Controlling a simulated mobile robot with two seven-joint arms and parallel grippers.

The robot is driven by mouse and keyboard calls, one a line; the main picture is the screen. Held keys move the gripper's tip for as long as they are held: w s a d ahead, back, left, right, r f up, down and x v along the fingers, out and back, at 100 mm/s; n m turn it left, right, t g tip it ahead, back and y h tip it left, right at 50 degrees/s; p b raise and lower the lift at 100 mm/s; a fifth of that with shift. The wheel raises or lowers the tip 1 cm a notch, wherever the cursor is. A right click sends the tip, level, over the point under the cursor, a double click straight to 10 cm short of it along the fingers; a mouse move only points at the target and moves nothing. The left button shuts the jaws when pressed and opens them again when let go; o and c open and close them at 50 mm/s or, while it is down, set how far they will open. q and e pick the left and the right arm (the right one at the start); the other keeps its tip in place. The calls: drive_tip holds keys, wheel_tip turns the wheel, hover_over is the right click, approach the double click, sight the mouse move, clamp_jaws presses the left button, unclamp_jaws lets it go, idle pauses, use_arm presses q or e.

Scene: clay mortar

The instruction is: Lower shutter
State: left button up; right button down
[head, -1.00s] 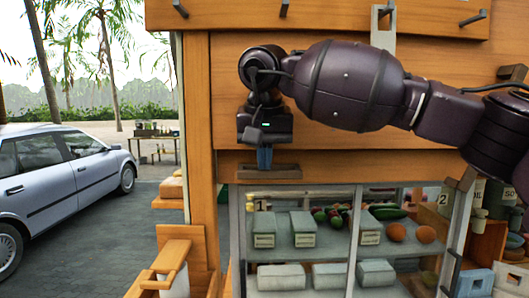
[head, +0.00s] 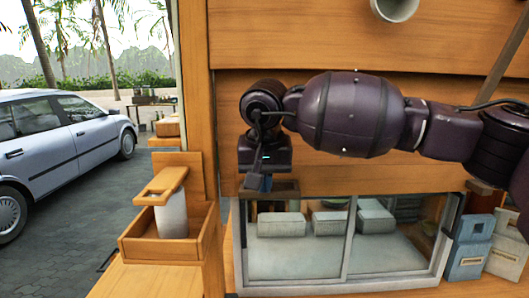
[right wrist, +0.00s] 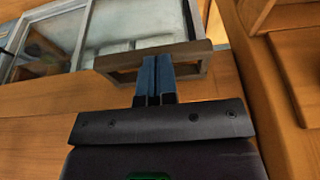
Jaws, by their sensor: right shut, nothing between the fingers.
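The shutter (head: 410,172) is a wooden panel that covers the upper part of the stall's front opening, with its lower edge above the lower part of the window. A brown handle (head: 287,187) sits at its lower left; in the right wrist view the handle (right wrist: 192,49) is a flat bar on brackets. My right gripper (head: 257,182) is shut with nothing between its fingers. In the right wrist view its blue fingers (right wrist: 155,62) overlap the handle bar; whether they touch it I cannot tell. My left gripper is not in view.
Below the shutter is a glazed window (head: 290,262) with grey boxes behind it. A wooden box with a white cylinder (head: 171,215) stands at the left by the post (head: 198,130). Blue-grey containers (head: 468,260) stand at the right. A car (head: 60,150) is outside.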

use_arm(q)
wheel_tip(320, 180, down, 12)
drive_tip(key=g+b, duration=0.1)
drive_tip(key=b, duration=1)
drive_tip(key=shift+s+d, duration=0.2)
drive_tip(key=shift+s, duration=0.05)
use_arm(e)
wheel_tip(320, 180, down, 38)
drive_tip(key=shift+r, duration=0.2)
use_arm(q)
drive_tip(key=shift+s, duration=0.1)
use_arm(e)
drive_tip(key=shift+d+f, duration=0.1)
